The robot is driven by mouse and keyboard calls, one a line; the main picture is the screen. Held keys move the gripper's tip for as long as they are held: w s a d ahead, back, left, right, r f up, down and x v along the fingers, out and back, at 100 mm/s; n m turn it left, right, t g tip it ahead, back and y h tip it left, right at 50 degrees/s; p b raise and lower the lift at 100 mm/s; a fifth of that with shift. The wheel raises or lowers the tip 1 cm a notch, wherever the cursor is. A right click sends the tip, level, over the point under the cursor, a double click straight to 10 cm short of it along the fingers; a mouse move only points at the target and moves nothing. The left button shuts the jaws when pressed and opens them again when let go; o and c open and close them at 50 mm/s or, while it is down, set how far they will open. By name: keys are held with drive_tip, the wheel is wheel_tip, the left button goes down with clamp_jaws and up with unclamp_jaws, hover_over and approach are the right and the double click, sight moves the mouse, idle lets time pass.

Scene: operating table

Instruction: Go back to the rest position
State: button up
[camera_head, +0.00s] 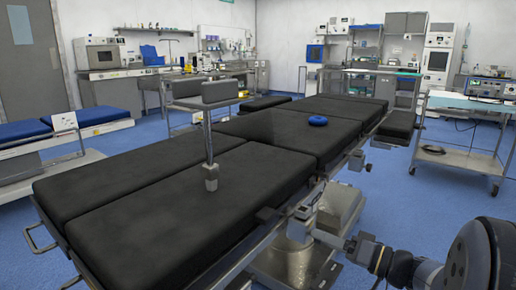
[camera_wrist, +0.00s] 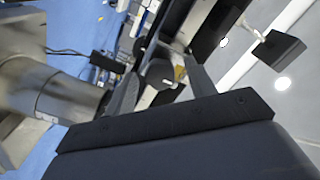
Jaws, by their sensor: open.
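My gripper (camera_wrist: 163,88) shows in the wrist view with its two dark fingers spread apart. It is open, and nothing shows between the fingers. In the head view, part of my arm (camera_head: 402,267) reaches in from the lower right corner, beside the near right side of the operating table (camera_head: 150,195). The gripper appears clear of the black table pads. A blue ring (camera_head: 318,120) lies flat on a pad toward the far end of the table, well away from my arm.
Metal side rails and the table's pedestal (camera_head: 295,262) are close to my arm. A padded support on a post (camera_head: 209,140) rises from the table. A steel trolley (camera_head: 462,160) stands at the right. Blue floor is open between the table and trolley.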

drive_tip(key=m+p, duration=0.1)
drive_tip(key=m, duration=0.8)
drive_tip(key=shift+m, duration=0.3)
idle(0.4)
